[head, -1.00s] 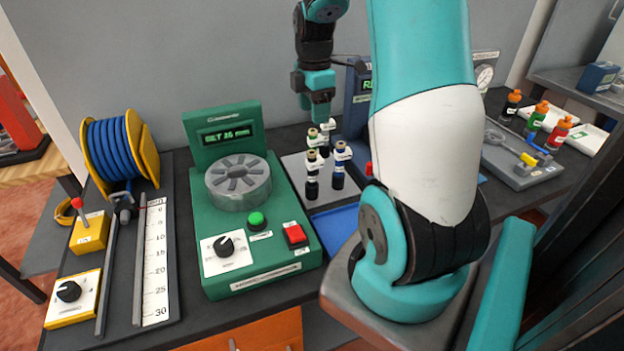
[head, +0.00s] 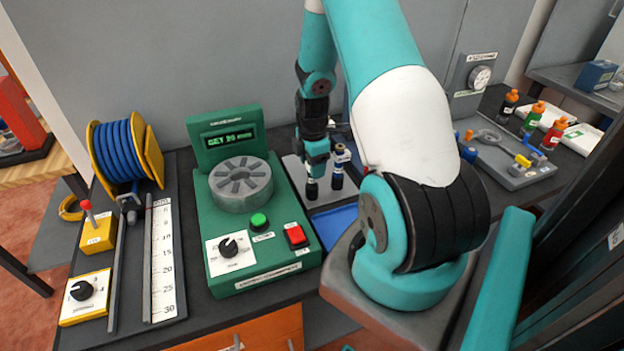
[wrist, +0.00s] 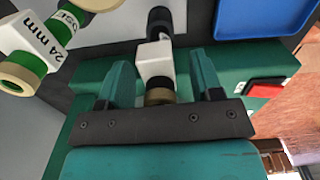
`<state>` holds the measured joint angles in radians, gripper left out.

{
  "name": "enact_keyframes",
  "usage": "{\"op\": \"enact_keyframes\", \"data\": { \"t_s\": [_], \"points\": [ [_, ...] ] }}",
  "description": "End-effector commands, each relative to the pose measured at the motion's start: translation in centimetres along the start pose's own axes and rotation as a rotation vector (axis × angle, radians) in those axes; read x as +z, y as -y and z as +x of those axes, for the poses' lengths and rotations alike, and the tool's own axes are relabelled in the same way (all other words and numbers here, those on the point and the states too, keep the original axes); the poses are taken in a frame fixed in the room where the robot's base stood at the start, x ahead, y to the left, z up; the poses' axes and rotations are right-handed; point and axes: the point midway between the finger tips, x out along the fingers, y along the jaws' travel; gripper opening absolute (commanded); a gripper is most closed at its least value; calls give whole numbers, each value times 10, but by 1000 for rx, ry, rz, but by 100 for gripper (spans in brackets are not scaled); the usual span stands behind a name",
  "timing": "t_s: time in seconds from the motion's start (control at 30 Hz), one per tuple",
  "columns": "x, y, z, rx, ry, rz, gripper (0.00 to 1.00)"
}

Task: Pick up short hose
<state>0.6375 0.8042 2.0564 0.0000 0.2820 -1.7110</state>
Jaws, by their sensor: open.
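My gripper (head: 318,165) is lowered over the tray of upright, tan-capped hose pieces. In the wrist view its two fingers (wrist: 157,65) stand apart, one on each side of a black piece (wrist: 158,22) with a white tag and tan end. That piece also shows below the gripper in the head view (head: 312,190). No grip on it shows. A green piece tagged "24 mm" (wrist: 50,28) lies to the left in the wrist view. I cannot tell from the tags which one is the short hose.
The green machine (head: 225,255), with a slotted disc and buttons, is left of the tray. A blue tray (head: 333,222) lies in front of the pieces. A blue hose reel (head: 117,150) and ruler (head: 163,260) are farther left.

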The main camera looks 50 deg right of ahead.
Motion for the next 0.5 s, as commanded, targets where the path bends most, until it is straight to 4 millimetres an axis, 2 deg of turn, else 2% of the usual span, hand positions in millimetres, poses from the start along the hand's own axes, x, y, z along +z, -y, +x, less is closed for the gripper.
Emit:
{"op": "enact_keyframes", "data": {
  "t_s": [0.13,0.37,0.5],
  "points": [
    [0,0,11,0,0,0,60],
    [0,0,12,2,0,0,57],
    [0,0,12,1,0,0,25]
  ]
}}
